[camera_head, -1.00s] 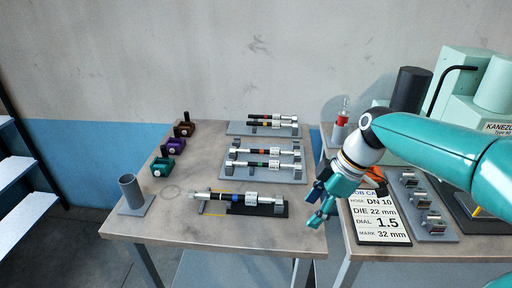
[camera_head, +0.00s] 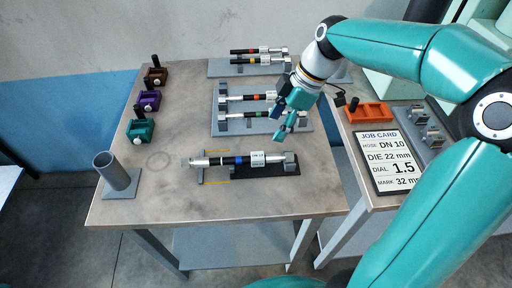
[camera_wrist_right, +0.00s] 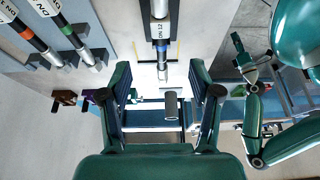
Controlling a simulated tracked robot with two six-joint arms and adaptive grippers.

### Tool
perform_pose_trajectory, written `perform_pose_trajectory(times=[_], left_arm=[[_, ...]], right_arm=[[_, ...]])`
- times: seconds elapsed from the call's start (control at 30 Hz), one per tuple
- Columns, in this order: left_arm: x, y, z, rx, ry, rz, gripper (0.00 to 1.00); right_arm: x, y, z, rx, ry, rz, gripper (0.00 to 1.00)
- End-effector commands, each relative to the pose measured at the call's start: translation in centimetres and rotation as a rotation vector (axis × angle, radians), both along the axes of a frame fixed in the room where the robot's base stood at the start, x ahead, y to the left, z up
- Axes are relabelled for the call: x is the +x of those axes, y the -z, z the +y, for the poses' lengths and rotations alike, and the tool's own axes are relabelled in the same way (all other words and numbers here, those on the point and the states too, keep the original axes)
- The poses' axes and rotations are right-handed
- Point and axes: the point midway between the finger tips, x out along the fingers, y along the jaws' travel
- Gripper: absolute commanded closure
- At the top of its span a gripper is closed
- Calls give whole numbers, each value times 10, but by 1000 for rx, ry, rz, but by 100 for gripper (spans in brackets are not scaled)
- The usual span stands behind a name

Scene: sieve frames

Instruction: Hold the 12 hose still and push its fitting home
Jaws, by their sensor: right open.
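The 12 hose (camera_head: 227,161) is black with a blue band and a white label. It lies level on a dark cradle (camera_head: 285,170) near the front of the left table. Its silver fitting (camera_head: 198,162) is at the left end; I cannot tell how deep it sits. In the right wrist view, the hose (camera_wrist_right: 160,29) runs down from the top, its label reading DN 12, and the fitting (camera_wrist_right: 162,71) points between my fingers. My right gripper (camera_head: 281,121) is open and empty, above and behind the hose's right end. My left arm shows partly at the right wrist view's right side; its jaws are unclear.
Racks of other banded hoses (camera_head: 218,125) stand behind. A grey cup (camera_head: 117,172) stands front left, with small brown, purple and teal (camera_head: 140,131) holders behind it.

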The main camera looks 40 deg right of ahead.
Motion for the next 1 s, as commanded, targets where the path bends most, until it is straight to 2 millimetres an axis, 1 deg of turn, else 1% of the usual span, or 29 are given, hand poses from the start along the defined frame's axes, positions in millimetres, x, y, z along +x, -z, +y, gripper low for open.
perform_pose_trajectory(times=[0.03,0.4,0.6,0.8,1.0], left_arm=[[0,-1,0,0,0,0,60],[0,-9,0,0,0,-1,60],[0,-13,0,0,0,-1,60],[0,-14,0,0,0,-1,60],[0,-14,0,0,0,-1,60]], right_arm=[[2,9,5,2,-5,5,37],[17,77,30,2,-7,7,37],[24,106,40,2,-5,5,37],[28,122,45,1,-6,2,37],[29,124,47,0,-6,1,37]])
